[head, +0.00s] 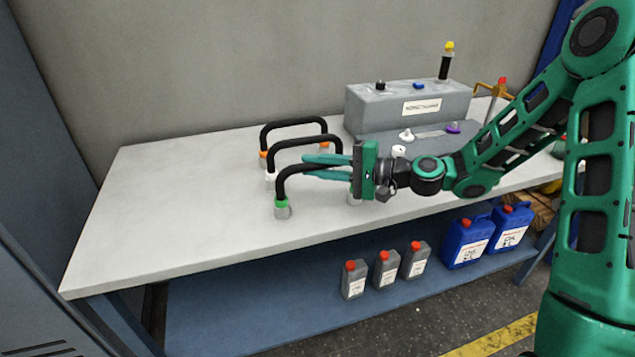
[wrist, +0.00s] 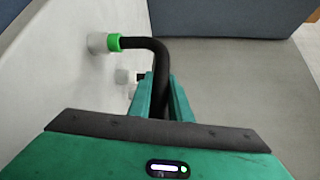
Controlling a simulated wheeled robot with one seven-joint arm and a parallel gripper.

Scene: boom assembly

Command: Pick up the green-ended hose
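The green-ended hose (head: 289,181) is a black arch nearest the table's front edge. Its green collar and pale fitting (head: 282,208) look to be standing on the table; the far end is mostly hidden behind my gripper. My gripper (head: 308,166) points left over the arch, its two teal fingers on either side of the hose's upper stretch. In the wrist view the hose (wrist: 157,55) runs between the fingers, which lie close against both its sides, so it looks shut on the hose. The green collar (wrist: 113,42) is up and left there.
Two other black hoses, one white-ended (head: 300,141) and one orange-ended (head: 292,122), stand just behind. A grey machine block (head: 385,105) is at the back right. Bottles and blue jugs (head: 466,241) stand on the lower shelf. The table's left side (head: 160,210) is clear.

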